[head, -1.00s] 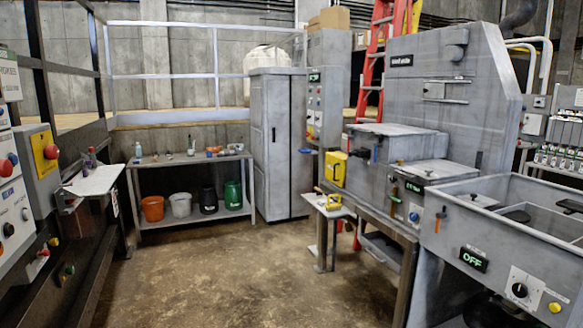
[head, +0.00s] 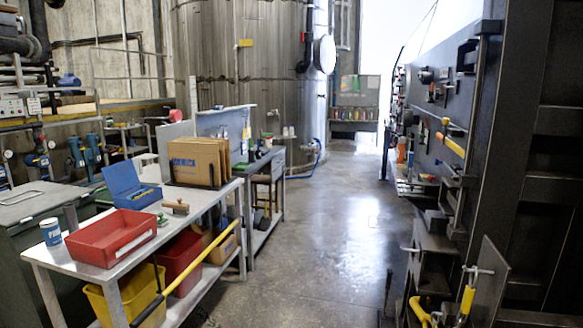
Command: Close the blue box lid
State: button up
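A blue box (head: 133,193) stands on the grey workbench (head: 100,262) at the left of the head view. Its lid (head: 121,179) is raised and leans back, so the box is open. Something yellow shows at the box's front edge; it is too small to make out. My gripper is not in the head view.
A red tray (head: 110,235), a blue-white can (head: 51,231), a wooden-handled brush (head: 175,206) and a cardboard box (head: 198,162) share the bench. A yellow-handled pole (head: 190,268) leans across its front. The concrete floor (head: 330,235) in the aisle is clear; dark machinery (head: 450,130) lines the right.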

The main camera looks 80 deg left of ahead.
aim_at(121, 177)
jog(key=u, duration=2.55)
jog(key=i, duration=9.7)
